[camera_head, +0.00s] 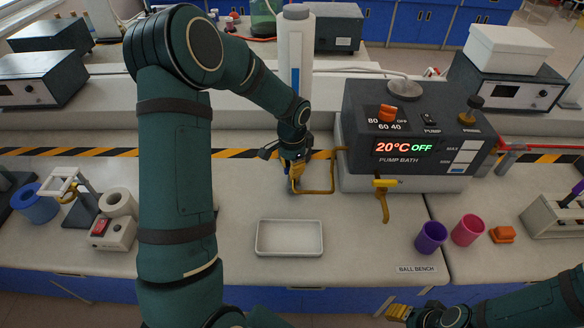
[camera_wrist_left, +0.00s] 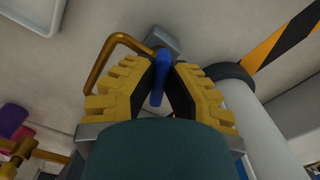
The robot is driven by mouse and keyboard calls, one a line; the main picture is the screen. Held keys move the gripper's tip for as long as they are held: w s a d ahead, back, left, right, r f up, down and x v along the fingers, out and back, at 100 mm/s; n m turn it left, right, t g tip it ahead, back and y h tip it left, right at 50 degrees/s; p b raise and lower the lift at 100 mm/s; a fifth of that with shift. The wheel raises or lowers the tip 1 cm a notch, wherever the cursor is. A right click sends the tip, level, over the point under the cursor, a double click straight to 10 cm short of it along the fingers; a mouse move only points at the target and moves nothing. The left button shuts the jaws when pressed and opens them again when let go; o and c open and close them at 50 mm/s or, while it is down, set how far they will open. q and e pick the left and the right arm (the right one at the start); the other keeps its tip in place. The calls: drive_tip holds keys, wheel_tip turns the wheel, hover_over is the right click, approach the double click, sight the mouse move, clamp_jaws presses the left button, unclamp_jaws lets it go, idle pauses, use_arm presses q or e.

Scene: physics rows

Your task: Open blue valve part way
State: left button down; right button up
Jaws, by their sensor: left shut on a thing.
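The blue valve handle (camera_wrist_left: 158,78) shows in the left wrist view as a narrow blue lever below a grey block (camera_wrist_left: 163,42). My left gripper (camera_head: 296,180) is shut on this lever, one dark finger pad on each side. A brass-coloured pipe (camera_wrist_left: 113,50) curves from the valve; it also shows in the head view (camera_head: 332,175), running to the pump bath. In the head view my gripper and arm mostly hide the valve, and its exact angle is unclear. My right gripper (camera_head: 399,311) is low at the right, away from the valve; its opening is unclear.
The pump bath (camera_head: 410,130) reads 20°C and OFF, with a yellow tap (camera_head: 385,195) in front. A white cylinder (camera_head: 295,50) stands behind my left gripper. A white tray (camera_head: 289,252) lies nearer. Purple (camera_head: 431,237) and pink (camera_head: 467,230) cups stand at right.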

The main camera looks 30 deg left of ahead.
use_arm(q)
drive_tip(key=shift+s+d+f+n, duration=0.1)
drive_tip(key=shift+d+n, duration=0.05)
drive_tip(key=shift+n, duration=1.45)
drive_tip(key=c, duration=1)
unclamp_jaws()
drive_tip(key=shift+r, duration=0.45)
wheel_tip(320, 180, up, 11)
drive_tip(key=shift+r, duration=0.1)
